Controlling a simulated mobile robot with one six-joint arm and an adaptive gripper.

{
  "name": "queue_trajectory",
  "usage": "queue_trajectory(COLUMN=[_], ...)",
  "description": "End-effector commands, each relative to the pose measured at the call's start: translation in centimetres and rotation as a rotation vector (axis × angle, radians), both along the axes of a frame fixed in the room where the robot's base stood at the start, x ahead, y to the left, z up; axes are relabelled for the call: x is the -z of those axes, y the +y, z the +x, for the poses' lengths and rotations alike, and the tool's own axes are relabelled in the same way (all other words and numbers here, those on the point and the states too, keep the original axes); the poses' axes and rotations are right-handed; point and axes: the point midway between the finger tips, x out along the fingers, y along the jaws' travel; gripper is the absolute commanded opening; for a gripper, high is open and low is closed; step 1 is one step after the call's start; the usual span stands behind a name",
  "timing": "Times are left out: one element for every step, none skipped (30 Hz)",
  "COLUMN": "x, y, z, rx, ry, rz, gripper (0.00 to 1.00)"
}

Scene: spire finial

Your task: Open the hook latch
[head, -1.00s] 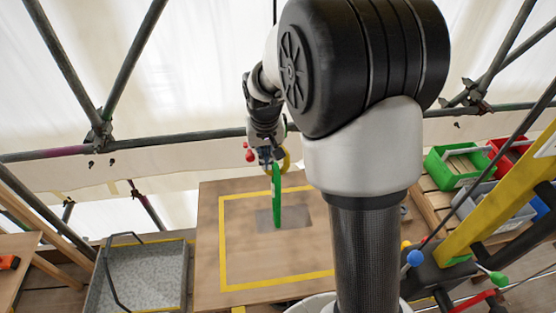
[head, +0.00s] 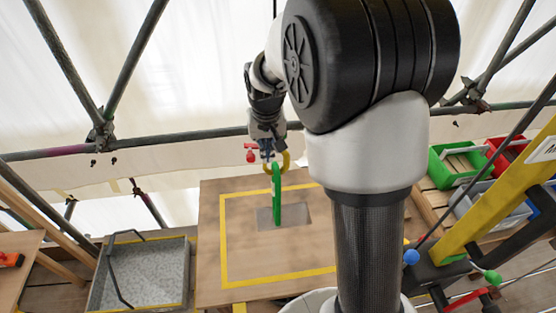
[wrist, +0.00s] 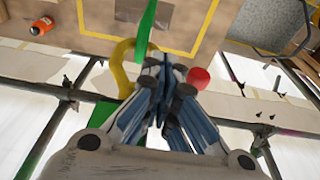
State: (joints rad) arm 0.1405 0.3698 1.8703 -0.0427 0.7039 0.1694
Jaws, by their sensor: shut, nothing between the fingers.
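A green upright bar (head: 277,196) stands over the grey plate in the board. A yellow curved hook (head: 285,163) is at its top, and a red knob (head: 251,153) is to the left. My gripper (head: 267,154) is shut and empty between the knob and the hook. In the wrist view, the gripper's fingers (wrist: 160,88) are together, with the yellow hook (wrist: 123,66) just left and the red knob (wrist: 198,77) just right. The green bar (wrist: 147,27) is beyond the fingertips. I cannot tell whether the fingers touch the hook. The fingers hide part of the latch.
A wooden board (head: 210,245) with a yellow outline lies below. A grey tray (head: 148,272) with a dark handle stands to its left. Green (head: 440,172) and red bins are at the right. Scaffold poles (head: 190,136) cross behind the arm.

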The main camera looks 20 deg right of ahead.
Motion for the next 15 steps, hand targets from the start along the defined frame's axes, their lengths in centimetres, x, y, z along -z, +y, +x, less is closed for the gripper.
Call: queue_trajectory(x=[-0.3,-0.4,-0.5,-0.6,-0.7,-0.8,-0.9,-1.0,-1.1,-1.2,-1.3,-1.4,-1.5,-1.6,-1.7], y=[0.0,0.0,-0.1,-0.1,-0.1,-0.1,-0.1,-0.1,-0.1,-0.1,-0.2,-0.2,-0.2,-0.2,-0.2], z=[0.0,0.0,0.0,0.0,0.0,0.0,0.0,0.0,0.0,0.0,0.0,0.0,0.0,0.0,0.0], rx=[0.0,0.0,0.0,0.0,0.0,0.0,0.0,0.0,0.0,0.0,0.0,0.0,0.0,0.0,0.0], ry=[-0.001,-0.001,-0.001,-0.001,-0.001,-0.001,-0.001,-0.001,-0.001,-0.001,-0.001,-0.001,-0.001,-0.001,-0.001], rz=[0.0,0.0,0.0,0.0,0.0,0.0,0.0,0.0,0.0,0.0,0.0,0.0,0.0,0.0,0.0], gripper=[0.0,0.0,0.0,0.0,0.0,0.0,0.0,0.0,0.0,0.0,0.0,0.0,0.0,0.0,0.0])
